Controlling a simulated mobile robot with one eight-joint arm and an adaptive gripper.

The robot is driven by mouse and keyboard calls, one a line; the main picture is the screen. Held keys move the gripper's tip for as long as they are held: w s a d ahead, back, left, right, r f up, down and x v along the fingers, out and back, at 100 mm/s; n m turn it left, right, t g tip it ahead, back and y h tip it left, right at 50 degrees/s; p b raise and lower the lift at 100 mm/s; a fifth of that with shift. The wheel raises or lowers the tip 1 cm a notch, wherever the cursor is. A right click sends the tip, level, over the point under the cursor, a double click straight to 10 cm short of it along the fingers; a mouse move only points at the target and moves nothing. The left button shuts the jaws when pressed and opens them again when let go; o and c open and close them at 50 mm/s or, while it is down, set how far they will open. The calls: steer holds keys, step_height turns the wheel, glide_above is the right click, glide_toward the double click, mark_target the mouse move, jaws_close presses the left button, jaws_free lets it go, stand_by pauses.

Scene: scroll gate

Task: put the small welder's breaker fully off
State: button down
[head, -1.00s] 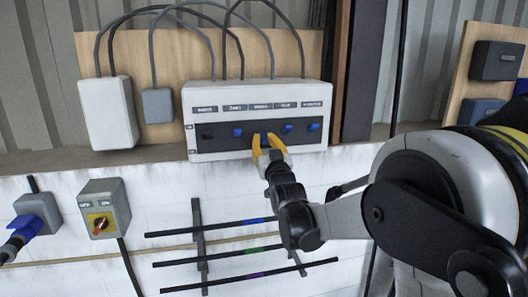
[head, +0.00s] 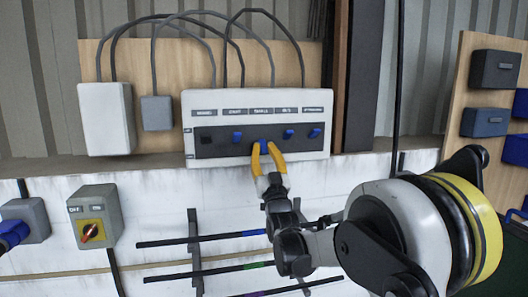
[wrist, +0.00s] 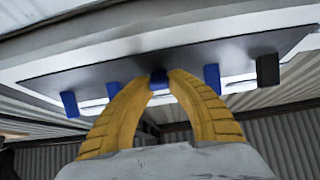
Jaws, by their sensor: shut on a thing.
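The breaker box (head: 200,103) is a white box with a dark strip and a row of toggles under small labels. The middle toggle, under a label that seems to read SMALL, is the small welder's breaker (head: 263,146). It is blue and sits lower than the blue toggles on either side. My gripper (head: 266,147) has its yellow fingers shut on it from below. In the wrist view the blue breaker (wrist: 159,78) shows between the fingertips (wrist: 160,82). The fingers partly hide it, so its exact end position is hard to tell.
Other blue toggles (head: 237,136) (head: 289,133) stand close on both sides, and a black toggle (head: 205,140) is at the far left. A grey box with a red rotary switch (head: 91,231) is at lower left. Rods on a rack (head: 200,240) lie below.

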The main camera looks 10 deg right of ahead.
steer(key=c, duration=1.3)
jaws_free()
steer(key=shift+o, duration=0.2)
steer(key=v, duration=1.2)
